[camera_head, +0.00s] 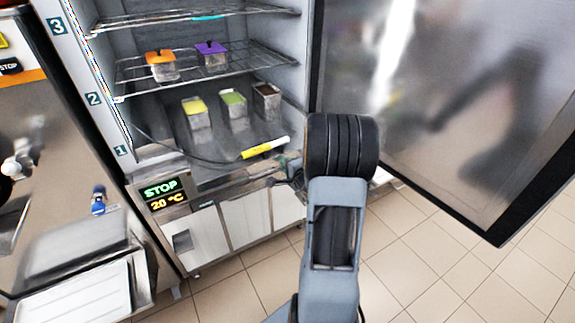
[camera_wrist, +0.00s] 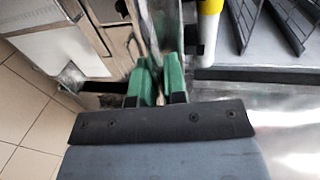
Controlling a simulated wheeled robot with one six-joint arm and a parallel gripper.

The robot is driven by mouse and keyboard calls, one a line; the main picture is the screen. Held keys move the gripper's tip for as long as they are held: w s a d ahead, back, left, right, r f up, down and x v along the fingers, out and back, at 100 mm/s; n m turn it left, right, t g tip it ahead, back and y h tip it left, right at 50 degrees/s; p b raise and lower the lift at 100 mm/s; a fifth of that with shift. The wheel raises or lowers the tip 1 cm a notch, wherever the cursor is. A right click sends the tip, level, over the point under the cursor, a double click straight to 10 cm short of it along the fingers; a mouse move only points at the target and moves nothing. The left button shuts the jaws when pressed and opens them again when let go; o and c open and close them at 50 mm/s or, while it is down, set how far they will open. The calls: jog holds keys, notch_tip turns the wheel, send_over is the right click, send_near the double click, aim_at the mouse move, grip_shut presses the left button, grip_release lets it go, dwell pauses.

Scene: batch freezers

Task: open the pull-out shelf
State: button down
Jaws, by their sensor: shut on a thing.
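The pull-out shelf (camera_head: 222,178) is a grey metal surface low in the open freezer cabinet, at the level marked 1. My gripper (camera_head: 286,168) is at its front edge, towards the right end. In the wrist view, the green fingers of my gripper (camera_wrist: 160,78) are close together, shut on a thin part at the shelf's edge. The gripped part is mostly hidden between the fingers. Shiny metal of the shelf (camera_wrist: 275,112) shows to their right.
A yellow and white probe (camera_head: 262,149) with a cable lies near the shelf front. Tubs with yellow (camera_head: 197,118), green (camera_head: 233,105) and brown (camera_head: 266,102) contents stand behind it. The cabinet door (camera_head: 450,110) stands open at right. Tiled floor (camera_head: 440,240) is clear in front.

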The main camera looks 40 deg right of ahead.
jog(key=c, duration=1.5)
grip_release()
jog(key=shift+o, duration=0.2)
jog(key=p+v, duration=1.3)
jog(key=p, duration=0.2)
jog(key=shift+s, duration=0.35)
jog(key=shift+p, duration=0.3)
